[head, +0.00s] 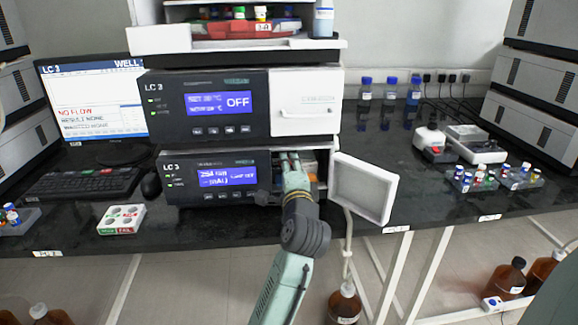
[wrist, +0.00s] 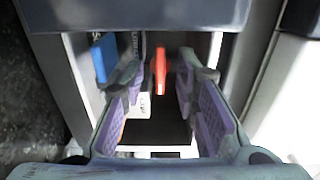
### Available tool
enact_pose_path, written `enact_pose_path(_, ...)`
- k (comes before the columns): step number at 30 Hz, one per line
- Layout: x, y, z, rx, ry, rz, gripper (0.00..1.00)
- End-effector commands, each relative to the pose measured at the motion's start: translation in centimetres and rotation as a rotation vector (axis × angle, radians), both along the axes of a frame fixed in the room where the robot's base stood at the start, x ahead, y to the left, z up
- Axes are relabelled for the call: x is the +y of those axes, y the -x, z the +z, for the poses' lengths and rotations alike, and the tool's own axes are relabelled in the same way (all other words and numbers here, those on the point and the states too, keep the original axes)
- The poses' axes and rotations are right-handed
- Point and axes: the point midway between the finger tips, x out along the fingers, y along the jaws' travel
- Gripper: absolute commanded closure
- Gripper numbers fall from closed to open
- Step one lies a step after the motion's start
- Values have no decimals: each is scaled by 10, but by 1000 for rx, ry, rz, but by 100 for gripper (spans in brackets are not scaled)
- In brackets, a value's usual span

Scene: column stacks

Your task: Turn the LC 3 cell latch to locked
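The LC 3 cell latch appears to be the red-orange lever (wrist: 160,72) inside the open compartment of the lower LC 3 module (head: 213,181). In the wrist view it points roughly along the picture's vertical, beyond or between my fingertips. My gripper (wrist: 158,84) is open, with one purple-padded finger on each side of the lever and visible gaps to it. In the head view my gripper (head: 290,160) reaches into the compartment and hides most of its inside. The lever cannot be made out there. I cannot read any lock marking.
The module's white door (head: 363,189) stands swung open just right of my arm. A blue part (wrist: 104,58) and a white labelled block (wrist: 142,104) sit left of the lever. The compartment walls are close on both sides. The upper module's white door (head: 305,102) is shut.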

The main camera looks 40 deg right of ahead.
Motion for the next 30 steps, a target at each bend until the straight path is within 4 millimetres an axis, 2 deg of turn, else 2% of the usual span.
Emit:
enact_pose_path(7,0,-1,0,0,0,0,72)
enact_pose_path(19,0,0,0,0,0,0,99)
enact_pose_path(30,0,0,0,0,0,1,100)
